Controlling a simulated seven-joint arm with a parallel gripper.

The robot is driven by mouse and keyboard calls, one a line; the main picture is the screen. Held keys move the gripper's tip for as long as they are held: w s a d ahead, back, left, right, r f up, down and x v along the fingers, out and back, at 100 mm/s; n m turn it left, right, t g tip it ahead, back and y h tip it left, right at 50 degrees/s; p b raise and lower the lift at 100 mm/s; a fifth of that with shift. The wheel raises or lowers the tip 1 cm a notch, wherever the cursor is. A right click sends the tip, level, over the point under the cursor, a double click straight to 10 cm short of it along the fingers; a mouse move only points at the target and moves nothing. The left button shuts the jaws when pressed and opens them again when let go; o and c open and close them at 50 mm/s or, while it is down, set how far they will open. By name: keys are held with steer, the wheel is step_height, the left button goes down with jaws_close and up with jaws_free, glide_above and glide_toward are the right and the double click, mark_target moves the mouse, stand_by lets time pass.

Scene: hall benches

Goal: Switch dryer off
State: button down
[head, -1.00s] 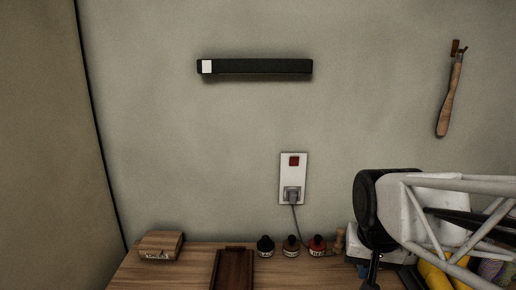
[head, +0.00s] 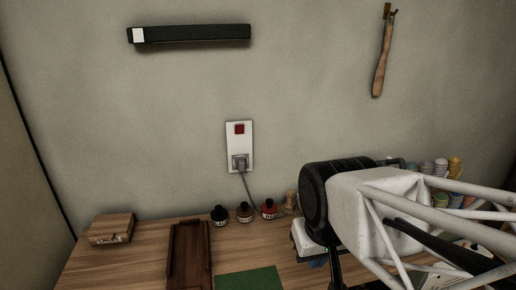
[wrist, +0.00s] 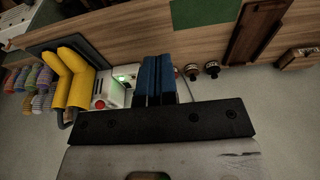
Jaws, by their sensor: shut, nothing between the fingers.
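A white box with a lit green lamp and a red button, seemingly the dryer (wrist: 112,88), stands beside yellow boot- or glove-like shapes (wrist: 72,75) in the wrist view. In the head view the white box (head: 305,238) is partly hidden behind my arm. A white wall plate (head: 239,160) carries a red switch (head: 239,128) and a grey plug (head: 240,163) with a cord running down to the bench. My gripper (wrist: 155,62) has its blue fingers together and empty, over the bench side of the white box; I cannot tell whether they touch it.
The wooden bench (head: 145,258) holds a small wooden box (head: 110,229), a dark tray (head: 189,258), several ink bottles (head: 244,212) and a green mat (head: 250,283). A black bar (head: 195,34) and a wooden-handled tool (head: 381,65) are on the wall.

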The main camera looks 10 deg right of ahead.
steer(key=shift+w, duration=0.1)
steer(key=w+d+m+h, duration=0.1)
steer(key=w+d+m, duration=0.35)
steer(key=w, duration=0.65)
steer(key=w+d+m+h, duration=0.1)
steer(key=w+d+m, duration=0.3)
steer(key=w, duration=0.6)
steer(key=w+d+f+m, duration=0.2)
steer(key=w+d+m, duration=0.1)
steer(key=w, duration=0.3)
steer(key=w+d+f+m+g, duration=0.1)
steer(key=w+d+f+m, duration=0.2)
steer(key=w, duration=0.4)
steer(key=w+d+f+m+h, duration=0.1)
steer(key=w+d+f+m, duration=0.1)
steer(key=w+d, duration=0.3)
steer(key=shift+w+f+m, duration=0.4)
steer(key=shift+w+m, duration=0.15)
steer(key=shift+w, duration=0.3)
steer(key=shift+f, duration=0.1)
steer(key=shift+x, duration=4.95)
steer(key=shift+s, duration=0.2)
steer(key=shift+w+f+g, duration=0.1)
steer(key=shift+g, duration=0.2)
